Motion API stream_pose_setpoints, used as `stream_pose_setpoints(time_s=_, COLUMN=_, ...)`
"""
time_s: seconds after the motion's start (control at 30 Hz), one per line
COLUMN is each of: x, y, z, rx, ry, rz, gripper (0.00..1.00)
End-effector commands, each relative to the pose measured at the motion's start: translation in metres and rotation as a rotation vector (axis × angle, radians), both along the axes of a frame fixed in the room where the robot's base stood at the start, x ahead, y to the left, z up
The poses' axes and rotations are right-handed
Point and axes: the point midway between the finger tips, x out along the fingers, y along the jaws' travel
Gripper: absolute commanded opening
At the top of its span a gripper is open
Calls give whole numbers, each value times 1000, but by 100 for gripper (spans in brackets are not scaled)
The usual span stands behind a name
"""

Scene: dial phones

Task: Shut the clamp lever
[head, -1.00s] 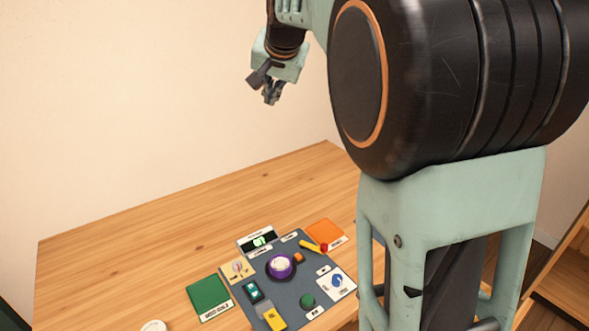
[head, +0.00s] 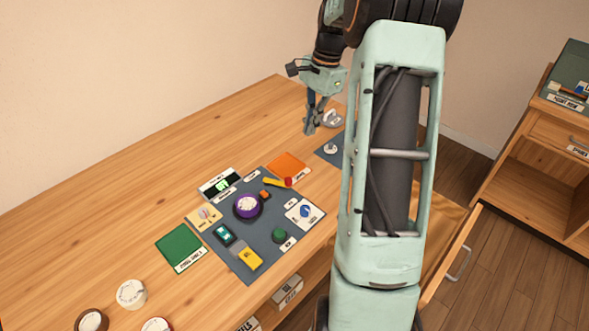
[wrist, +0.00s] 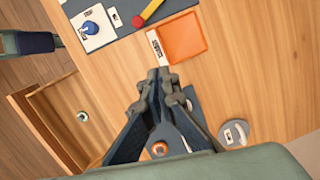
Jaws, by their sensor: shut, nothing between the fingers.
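A yellow lever with a red end (head: 276,182) lies along the back right of the dark grey panel (head: 262,260). It also shows at the top of the wrist view (wrist: 148,12), partly cut off by the frame edge. The label print is too small to read, so I cannot tell whether this is the clamp lever. My gripper (head: 311,129) is shut and empty, pointing down, above the table to the back right of the panel and apart from the lever. In the wrist view, its closed fingertips (wrist: 159,75) appear just below the orange tray.
The orange tray (head: 287,164) borders the panel. A purple dial (head: 247,205), blue knob (head: 306,211) and green button (head: 279,236) stand on it. A small blue-grey plate (head: 326,152) and grey disc (wrist: 234,134) lie near my gripper. An open drawer (head: 451,262) juts out at right.

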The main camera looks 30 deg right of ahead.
Motion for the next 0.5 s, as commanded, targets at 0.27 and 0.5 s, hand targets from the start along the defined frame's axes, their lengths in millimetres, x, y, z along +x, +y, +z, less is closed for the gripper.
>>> stream_pose_setpoints(time_s=0.27, x=-25, y=-16, z=-19, rx=74, ry=70, rz=-104, gripper=0)
stream_pose_setpoints(time_s=0.5, x=-28, y=-18, z=-20, rx=82, ry=77, rz=-114, gripper=0)
